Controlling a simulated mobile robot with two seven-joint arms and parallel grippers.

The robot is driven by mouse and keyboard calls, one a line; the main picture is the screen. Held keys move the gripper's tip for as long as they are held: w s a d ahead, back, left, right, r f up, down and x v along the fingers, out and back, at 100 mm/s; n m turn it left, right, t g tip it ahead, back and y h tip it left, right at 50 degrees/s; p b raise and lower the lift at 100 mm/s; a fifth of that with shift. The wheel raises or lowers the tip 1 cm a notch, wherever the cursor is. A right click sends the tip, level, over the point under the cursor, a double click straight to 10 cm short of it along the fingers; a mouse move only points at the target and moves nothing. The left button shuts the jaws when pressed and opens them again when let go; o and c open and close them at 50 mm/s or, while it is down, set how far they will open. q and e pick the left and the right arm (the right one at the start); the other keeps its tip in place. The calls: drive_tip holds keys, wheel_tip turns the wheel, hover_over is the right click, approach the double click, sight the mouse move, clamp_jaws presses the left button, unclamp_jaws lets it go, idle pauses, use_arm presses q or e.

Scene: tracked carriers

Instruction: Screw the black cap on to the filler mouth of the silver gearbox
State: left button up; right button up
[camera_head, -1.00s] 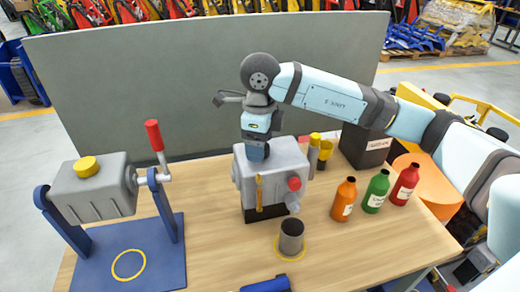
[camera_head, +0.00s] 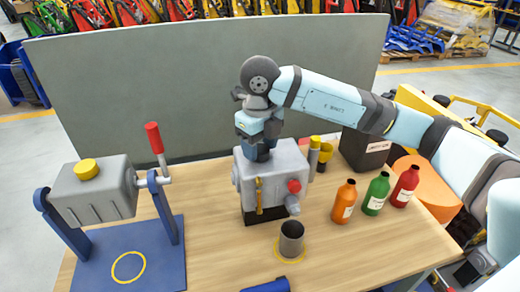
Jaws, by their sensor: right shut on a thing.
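The silver gearbox (camera_head: 283,178) stands upright on the wooden table, with a yellow strip and a red knob on its front. My right gripper (camera_head: 262,155) points straight down at the top of this gearbox, at its left part. It is shut, and its fingers reach down to the top face. Whether the cap sits straight or is engaged cannot be seen. My left gripper is not in view.
A grey tank with a yellow cap (camera_head: 87,168) hangs in a blue stand (camera_head: 130,268) at the left. A dark open cup (camera_head: 291,240) stands in front of the gearbox. Orange (camera_head: 343,203), green (camera_head: 376,194) and red (camera_head: 404,187) bottles stand at right. A grey panel (camera_head: 180,95) rises behind.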

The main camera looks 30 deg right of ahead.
drive_tip(key=m, duration=0.2)
drive_tip(key=shift+m, duration=0.8)
drive_tip(key=m+p, duration=0.1)
drive_tip(key=m, duration=0.4)
drive_tip(key=shift+p, duration=0.3)
drive_tip(key=m, duration=0.3)
drive_tip(key=shift+r+p, duration=0.1)
drive_tip(key=shift+p, duration=0.3)
drive_tip(key=shift+m, duration=0.9)
